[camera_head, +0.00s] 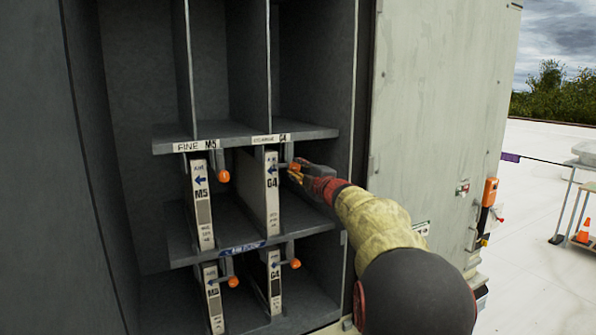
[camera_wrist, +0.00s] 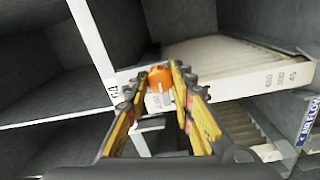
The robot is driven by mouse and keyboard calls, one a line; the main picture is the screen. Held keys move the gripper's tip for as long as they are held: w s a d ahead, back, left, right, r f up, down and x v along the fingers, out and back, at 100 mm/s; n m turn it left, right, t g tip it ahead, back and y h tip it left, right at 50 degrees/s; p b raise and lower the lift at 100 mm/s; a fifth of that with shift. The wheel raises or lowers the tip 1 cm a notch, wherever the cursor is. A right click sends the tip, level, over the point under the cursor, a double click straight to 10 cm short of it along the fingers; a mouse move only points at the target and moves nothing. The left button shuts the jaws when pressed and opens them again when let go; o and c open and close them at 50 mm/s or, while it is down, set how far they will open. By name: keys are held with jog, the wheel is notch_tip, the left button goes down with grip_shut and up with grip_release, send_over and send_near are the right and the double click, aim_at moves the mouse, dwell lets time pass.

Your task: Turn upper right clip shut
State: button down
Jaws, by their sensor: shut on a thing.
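The upper right clip (camera_head: 295,168) has an orange knob at its end and sits beside the top of the upper G4 filter (camera_head: 272,200), under the shelf edge. My gripper (camera_head: 297,174) reaches in from the right and is shut on this orange knob. In the wrist view, the orange knob (camera_wrist: 160,76) shows between the two yellow-and-black fingers of my gripper (camera_wrist: 158,84). The fingers hide part of the clip in the head view. A pale filter frame (camera_wrist: 230,85) runs to the right of the knob in the wrist view.
Other orange-knobbed clips are at upper left (camera_head: 223,176), lower left (camera_head: 233,281) and lower right (camera_head: 295,263). The M5 filter (camera_head: 201,205) stands left. Shelf edges (camera_head: 170,144) and the cabinet's right wall (camera_head: 345,90) bound the opening. A grey door panel (camera_head: 440,100) is at right.

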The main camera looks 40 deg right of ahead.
jog(key=shift+f, duration=0.1)
jog(key=c, duration=1.6)
grip_release()
jog(key=shift+o, duration=0.5)
jog(key=shift+s, duration=0.15)
jog(key=v, duration=1.1)
jog(key=shift+s, duration=0.35)
jog(key=shift+a, duration=0.1)
